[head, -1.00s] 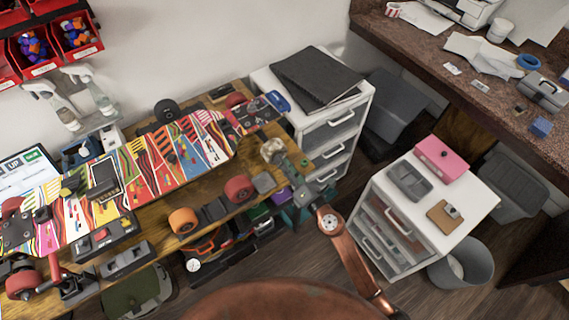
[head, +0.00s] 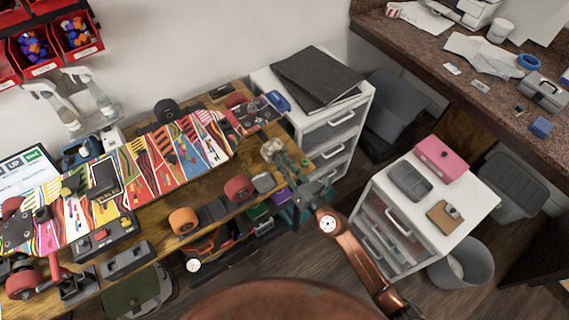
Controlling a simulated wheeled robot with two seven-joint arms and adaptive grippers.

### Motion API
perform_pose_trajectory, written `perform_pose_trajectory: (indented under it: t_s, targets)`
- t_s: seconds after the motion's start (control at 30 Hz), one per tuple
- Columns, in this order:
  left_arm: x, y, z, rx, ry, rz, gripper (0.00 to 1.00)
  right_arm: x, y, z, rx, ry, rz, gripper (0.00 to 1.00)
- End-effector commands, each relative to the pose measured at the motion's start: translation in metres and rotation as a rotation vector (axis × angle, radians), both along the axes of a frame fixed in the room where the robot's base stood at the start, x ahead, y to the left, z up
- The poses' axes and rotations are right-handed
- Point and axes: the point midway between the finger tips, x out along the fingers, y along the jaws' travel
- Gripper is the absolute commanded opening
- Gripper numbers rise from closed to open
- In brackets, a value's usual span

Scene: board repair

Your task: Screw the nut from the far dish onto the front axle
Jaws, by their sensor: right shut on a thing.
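The skateboard (head: 170,150), with a bright patterned deck, lies along the bench. A small grey dish-like piece (head: 263,182) sits at the bench's front edge, just left of my gripper. My left gripper is not in view.
A white drawer unit with black folders (head: 318,78) stands behind my gripper. A second drawer cabinet holds a pink box (head: 440,158) and a grey tray (head: 410,180).

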Motion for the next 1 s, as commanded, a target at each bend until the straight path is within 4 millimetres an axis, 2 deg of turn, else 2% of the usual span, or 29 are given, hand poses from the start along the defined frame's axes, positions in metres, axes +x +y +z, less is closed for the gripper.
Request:
perform_pose_trajectory:
  t_s: [0.13,0.47,0.73,1.0]
  targets:
    - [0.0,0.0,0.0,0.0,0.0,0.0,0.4,0.0,0.0,-0.0001,0.001,0.001,0.0,0.0]
    - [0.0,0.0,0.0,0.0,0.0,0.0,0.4,-0.0001,0.0001,-0.0001,0.011,0.008,0.0,0.0]
    - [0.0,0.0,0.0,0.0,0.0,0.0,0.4,0.0002,0.0002,-0.0003,0.348,0.251,-0.002,0.0]
    - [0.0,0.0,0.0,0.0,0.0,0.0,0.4,0.0005,0.0,-0.0003,0.408,0.297,0.0,0.0]
